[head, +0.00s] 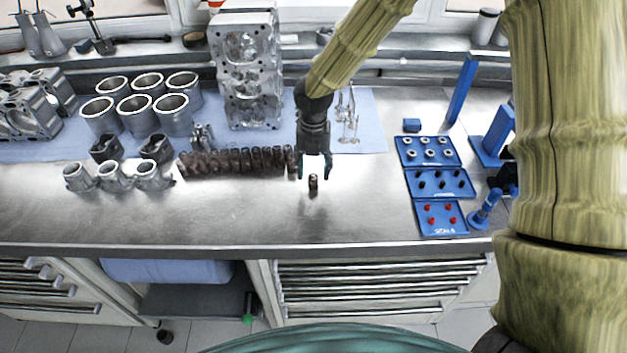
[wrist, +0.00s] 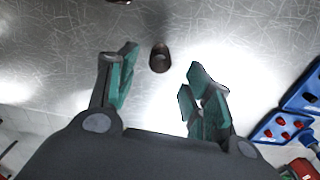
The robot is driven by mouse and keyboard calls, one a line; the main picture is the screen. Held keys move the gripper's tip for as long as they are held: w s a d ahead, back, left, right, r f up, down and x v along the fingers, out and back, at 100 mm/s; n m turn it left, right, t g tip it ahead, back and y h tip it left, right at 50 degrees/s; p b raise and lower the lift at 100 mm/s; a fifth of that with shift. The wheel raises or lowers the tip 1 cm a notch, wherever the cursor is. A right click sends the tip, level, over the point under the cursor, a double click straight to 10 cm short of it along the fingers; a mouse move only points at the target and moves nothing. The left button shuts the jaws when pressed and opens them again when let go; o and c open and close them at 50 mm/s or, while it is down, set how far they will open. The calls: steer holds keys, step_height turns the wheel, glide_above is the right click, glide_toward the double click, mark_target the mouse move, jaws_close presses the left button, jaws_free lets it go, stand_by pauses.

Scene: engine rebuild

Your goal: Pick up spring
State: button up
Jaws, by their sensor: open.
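A small dark brown spring (head: 313,184) stands upright alone on the bare metal bench top, in front of the other parts. In the wrist view the spring (wrist: 160,57) shows between and just beyond the fingertips. My gripper (head: 314,172) points down, open and empty, above and slightly behind the spring in the head view. In the wrist view its green-padded fingers (wrist: 161,66) are spread apart, with neither seen touching the spring. The exact height gap cannot be told.
A row of similar dark coils (head: 235,161) lies close behind to the left. Metal cylinders (head: 173,115) and an engine block (head: 246,70) stand behind. Blue trays (head: 440,218) of small parts sit at the right. The bench's front strip is clear.

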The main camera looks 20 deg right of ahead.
mark_target(313, 176)
steer(key=f, duration=0.1)
steer(key=f+p, duration=0.1)
steer(key=f, duration=0.1)
steer(key=shift+w, duration=0.25)
steer(key=shift+f+p, duration=0.3)
steer(key=shift+f, duration=0.5)
steer(key=shift+c, duration=0.2)
jaws_close()
steer(key=shift+r, duration=0.15)
